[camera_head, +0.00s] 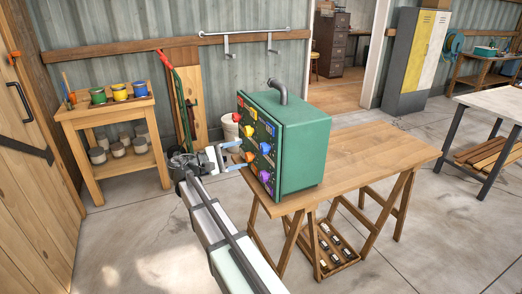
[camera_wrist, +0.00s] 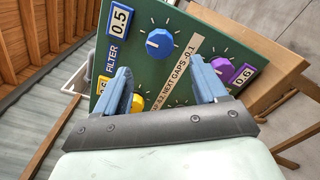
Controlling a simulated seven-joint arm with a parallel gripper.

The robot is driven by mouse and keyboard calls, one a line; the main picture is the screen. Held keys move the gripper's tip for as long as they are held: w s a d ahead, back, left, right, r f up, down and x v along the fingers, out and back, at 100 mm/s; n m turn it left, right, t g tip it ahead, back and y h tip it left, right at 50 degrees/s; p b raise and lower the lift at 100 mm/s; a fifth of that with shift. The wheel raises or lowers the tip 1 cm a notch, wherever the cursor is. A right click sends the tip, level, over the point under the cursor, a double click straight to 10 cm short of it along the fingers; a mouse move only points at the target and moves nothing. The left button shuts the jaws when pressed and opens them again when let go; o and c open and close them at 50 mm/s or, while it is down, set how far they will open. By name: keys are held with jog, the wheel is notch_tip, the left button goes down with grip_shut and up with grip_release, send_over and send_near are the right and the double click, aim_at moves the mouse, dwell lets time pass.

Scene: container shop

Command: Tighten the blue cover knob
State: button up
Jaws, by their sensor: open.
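A green box (camera_head: 306,150) stands on the wooden table, its knob panel turned left. In the wrist view, a blue knob (camera_wrist: 160,42) with a white pointer mark sits on the green panel (camera_wrist: 206,45), near a "FILTER" label and a "0.5" plate. Whether this is the cover knob I cannot tell. My gripper (camera_wrist: 164,80) is open, its two light-blue fingers wide apart. The blue knob appears beyond the fingertips, between them in the picture. In the head view my gripper (camera_head: 243,157) is in front of the panel, close to it; contact cannot be told.
A yellow knob (camera_wrist: 137,103) shows beside the left finger and a purple knob (camera_wrist: 243,75) right of the right finger. A paper strip (camera_wrist: 178,75) crosses the panel. The wooden table (camera_head: 375,152) has free room right of the box. A shelf (camera_head: 112,110) with pots stands left.

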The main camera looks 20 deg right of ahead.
aim_at(261, 149)
jog(key=d, duration=0.9)
jog(key=shift+d, duration=0.2)
jog(key=c, duration=1)
